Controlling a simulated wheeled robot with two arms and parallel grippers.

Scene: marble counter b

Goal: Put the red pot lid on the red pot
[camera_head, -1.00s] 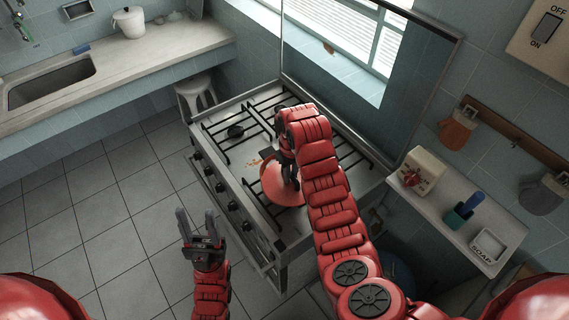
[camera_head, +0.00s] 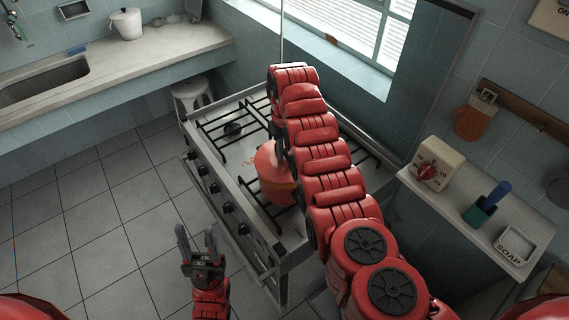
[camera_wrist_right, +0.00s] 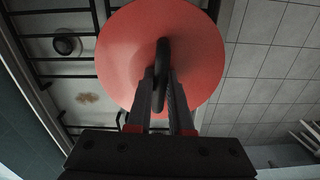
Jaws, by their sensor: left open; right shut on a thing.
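The red pot lid (camera_wrist_right: 200,55) fills the middle of the right wrist view, with a dark loop handle on top. My right gripper (camera_wrist_right: 161,82) is shut on that handle. In the head view the lid (camera_head: 267,158) shows partly behind my right arm. The red pot (camera_head: 275,193) shows below the lid, on the stove top. The lid is over the pot; I cannot tell whether it touches the rim or is fully seated. My left gripper (camera_head: 197,240) is open and empty, in front of the stove and apart from it.
The stove (camera_head: 205,160) has black grates, with a small dark burner cap (camera_head: 233,129) at its left. Floor at left is clear.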

